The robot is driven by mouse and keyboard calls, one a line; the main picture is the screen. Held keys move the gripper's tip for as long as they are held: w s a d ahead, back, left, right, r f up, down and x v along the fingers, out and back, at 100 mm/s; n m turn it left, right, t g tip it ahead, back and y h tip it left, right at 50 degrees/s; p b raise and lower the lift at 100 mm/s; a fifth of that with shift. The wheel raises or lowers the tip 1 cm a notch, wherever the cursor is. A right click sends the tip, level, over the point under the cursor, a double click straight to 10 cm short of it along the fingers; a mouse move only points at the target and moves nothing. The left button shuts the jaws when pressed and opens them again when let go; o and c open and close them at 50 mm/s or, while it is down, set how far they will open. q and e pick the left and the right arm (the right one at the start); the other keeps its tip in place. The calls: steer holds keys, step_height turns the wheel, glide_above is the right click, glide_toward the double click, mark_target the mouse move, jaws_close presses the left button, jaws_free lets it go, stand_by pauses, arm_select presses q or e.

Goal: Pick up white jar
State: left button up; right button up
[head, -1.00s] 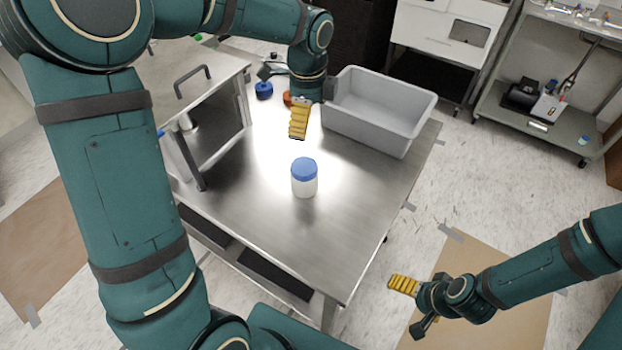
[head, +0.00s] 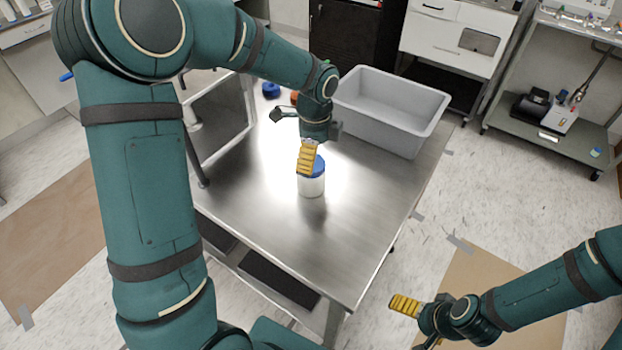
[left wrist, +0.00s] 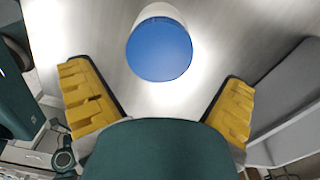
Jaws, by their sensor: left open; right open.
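The white jar (head: 312,186) with a blue lid stands upright on the steel table (head: 330,240). My left gripper (head: 306,160) is above and just behind the jar, and its yellow finger hides part of the lid. In the left wrist view the blue lid (left wrist: 159,50) is beyond the two yellow fingers, with the white side showing at the top edge. My left gripper (left wrist: 157,100) is spread wide, with nothing between its fingers. My right gripper (head: 412,322) is away from the table at the lower right, over the floor, empty.
A grey bin (head: 390,108) stands on the table's back right, close to my left gripper. A metal box with an open door (head: 220,120) stands at the left. A blue item (head: 271,90) lies behind. The table's front is clear.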

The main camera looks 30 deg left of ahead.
arm_select(q)
steer(key=f, duration=0.1)
steer(key=f+b, duration=0.1)
steer(key=f, duration=0.3)
steer(key=shift+a+f, duration=0.15)
steer(key=shift+a, duration=0.1)
steer(key=shift+s, duration=0.1)
steer(key=c, duration=1.1)
